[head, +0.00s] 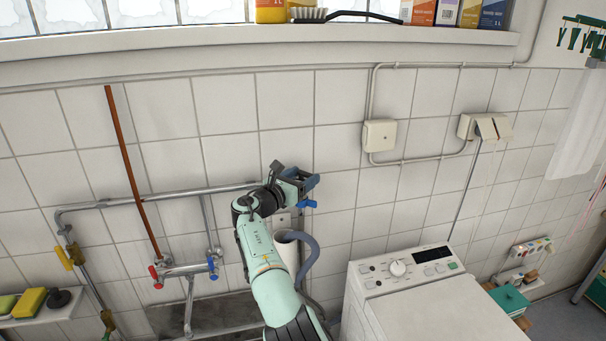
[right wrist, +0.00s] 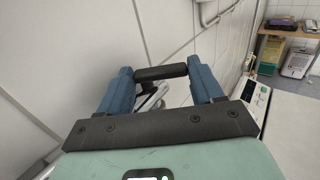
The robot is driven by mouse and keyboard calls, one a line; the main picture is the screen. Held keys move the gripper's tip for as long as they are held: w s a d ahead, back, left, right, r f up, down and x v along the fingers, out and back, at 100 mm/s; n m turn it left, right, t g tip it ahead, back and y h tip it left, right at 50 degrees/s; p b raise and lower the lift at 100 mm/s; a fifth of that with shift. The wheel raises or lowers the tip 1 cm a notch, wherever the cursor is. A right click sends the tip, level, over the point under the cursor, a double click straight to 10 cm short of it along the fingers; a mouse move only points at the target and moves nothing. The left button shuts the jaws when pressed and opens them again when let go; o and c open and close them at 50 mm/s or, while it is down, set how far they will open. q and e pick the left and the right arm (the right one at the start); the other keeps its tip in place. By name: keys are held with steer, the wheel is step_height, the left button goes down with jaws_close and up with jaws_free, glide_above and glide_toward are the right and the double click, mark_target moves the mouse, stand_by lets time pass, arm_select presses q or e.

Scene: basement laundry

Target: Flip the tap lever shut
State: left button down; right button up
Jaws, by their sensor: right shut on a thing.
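My right gripper (head: 298,183) is at the tiled wall, near the right end of the horizontal pipe (head: 160,199). In the right wrist view its two blue fingers (right wrist: 163,85) stand apart, with a dark bar (right wrist: 160,72) spanning between them. I cannot tell for sure whether this bar is the tap lever. Light metal parts, perhaps of the tap (right wrist: 152,98), show partly behind and below the bar. In the head view a small bright blue piece (head: 307,203) shows just below the fingers. My gripper and arm hide most of the tap. My left gripper is not in view.
A washing machine (head: 430,305) stands to the right, with a grey hose (head: 308,258) on its left. A mixer tap (head: 185,270) with red and blue knobs is over a dark sink (head: 215,313).

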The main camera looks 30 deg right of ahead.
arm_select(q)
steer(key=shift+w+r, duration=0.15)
arm_select(e)
steer(key=shift+r, duration=0.1)
steer(key=o, duration=1.1)
steer(key=shift+c, duration=0.2)
steer(key=shift+s+a+f, duration=0.2)
steer(key=shift+a+f, duration=0.05)
steer(key=shift+a, duration=0.3)
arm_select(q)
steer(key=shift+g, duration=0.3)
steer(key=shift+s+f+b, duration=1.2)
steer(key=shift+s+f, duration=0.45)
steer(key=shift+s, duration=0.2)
arm_select(e)
steer(key=v, duration=1.2)
steer(key=shift+a+r, duration=0.2)
steer(key=shift+r, duration=0.05)
